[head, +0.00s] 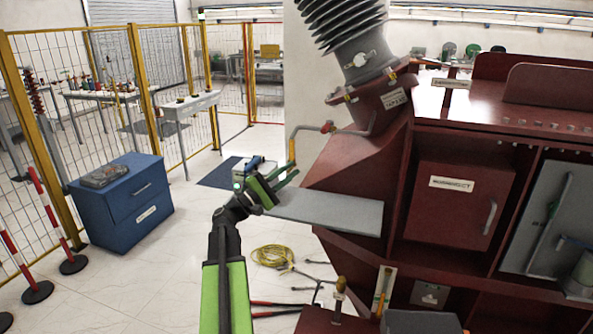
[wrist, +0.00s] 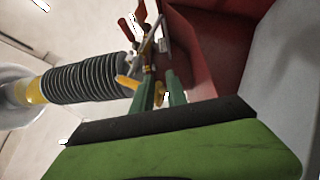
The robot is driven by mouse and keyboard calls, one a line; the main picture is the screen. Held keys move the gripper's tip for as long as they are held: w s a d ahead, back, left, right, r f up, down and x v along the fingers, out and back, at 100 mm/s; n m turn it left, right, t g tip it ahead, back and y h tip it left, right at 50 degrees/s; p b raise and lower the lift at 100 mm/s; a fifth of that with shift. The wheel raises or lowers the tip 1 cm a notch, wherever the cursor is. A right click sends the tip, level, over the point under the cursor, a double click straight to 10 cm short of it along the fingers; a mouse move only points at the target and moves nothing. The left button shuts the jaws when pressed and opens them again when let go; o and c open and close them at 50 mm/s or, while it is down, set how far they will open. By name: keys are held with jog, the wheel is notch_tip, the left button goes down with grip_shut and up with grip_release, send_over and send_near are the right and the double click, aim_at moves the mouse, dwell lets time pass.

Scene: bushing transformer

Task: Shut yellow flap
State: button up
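A narrow yellow flap (head: 291,150) hangs at the left end of a thin bent pipe on the dark red transformer (head: 350,165). In the wrist view a yellow piece (wrist: 127,81), likely the same flap, shows just left of the fingertips. My gripper (head: 291,172) is just below the flap in the head view, its green fingers pointing up and right. In the wrist view the two fingers (wrist: 159,78) stand apart with a gap between them. I cannot tell whether a finger touches the flap.
A grey shelf plate (head: 325,208) juts from the transformer beside my gripper. A ribbed bushing (head: 345,30) rises above. A red tap (head: 328,127) sits on the pipe. A yellow hose (head: 272,256) lies on the floor.

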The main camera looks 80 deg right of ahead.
jog(key=b+v, duration=0.4)
jog(key=v, duration=1)
jog(key=shift+b, duration=0.35)
